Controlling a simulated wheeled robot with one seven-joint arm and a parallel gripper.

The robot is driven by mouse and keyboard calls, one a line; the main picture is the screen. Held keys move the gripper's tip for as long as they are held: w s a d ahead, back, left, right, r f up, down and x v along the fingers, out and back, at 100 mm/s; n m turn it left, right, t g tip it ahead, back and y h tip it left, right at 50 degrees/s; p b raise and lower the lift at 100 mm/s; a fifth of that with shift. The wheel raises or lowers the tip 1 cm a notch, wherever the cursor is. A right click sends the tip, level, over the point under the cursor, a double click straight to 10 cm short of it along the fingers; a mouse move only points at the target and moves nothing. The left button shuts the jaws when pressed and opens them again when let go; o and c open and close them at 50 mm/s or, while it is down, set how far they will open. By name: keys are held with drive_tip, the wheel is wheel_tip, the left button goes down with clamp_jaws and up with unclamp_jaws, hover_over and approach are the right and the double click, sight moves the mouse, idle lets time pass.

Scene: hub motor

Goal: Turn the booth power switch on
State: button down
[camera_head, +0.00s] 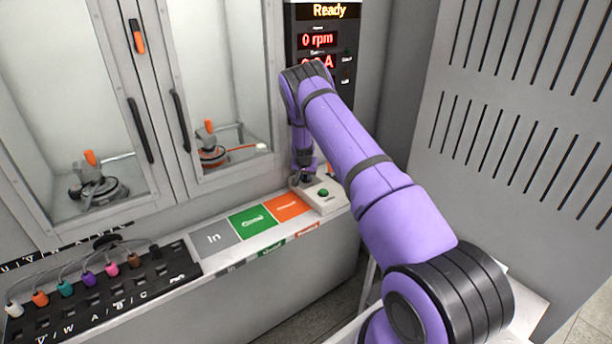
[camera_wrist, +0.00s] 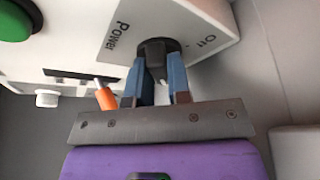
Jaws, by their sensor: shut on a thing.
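The booth power switch is a round black knob (camera_wrist: 158,46) on a white box (camera_wrist: 75,30), with the word "Power" beside it and "Off" printed to its right. My gripper (camera_wrist: 157,75) is shut on the knob, with one blue finger on each side. Which way the knob points is hard to tell between the fingers. In the head view the white box (camera_head: 328,204) stands at the right end of the ledge, and my gripper (camera_head: 305,174) reaches down to its left part. The knob is mostly hidden there.
A green button (camera_head: 323,192) is on the same box. The display (camera_head: 318,40) behind my arm reads "Ready" and "0 rpm". Grey, green and orange pads (camera_head: 252,222) lie left of the box. Glass doors (camera_head: 215,90) stand behind, with motors inside. A slotted panel (camera_head: 520,130) is at right.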

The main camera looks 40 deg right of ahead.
drive_tip(key=shift+s+f, duration=0.1)
drive_tip(key=c, duration=1.1)
unclamp_jaws()
drive_tip(key=shift+o, duration=0.2)
drive_tip(key=shift+a+r, duration=0.1)
drive_tip(key=shift+r, duration=0.3)
drive_tip(key=v, duration=1)
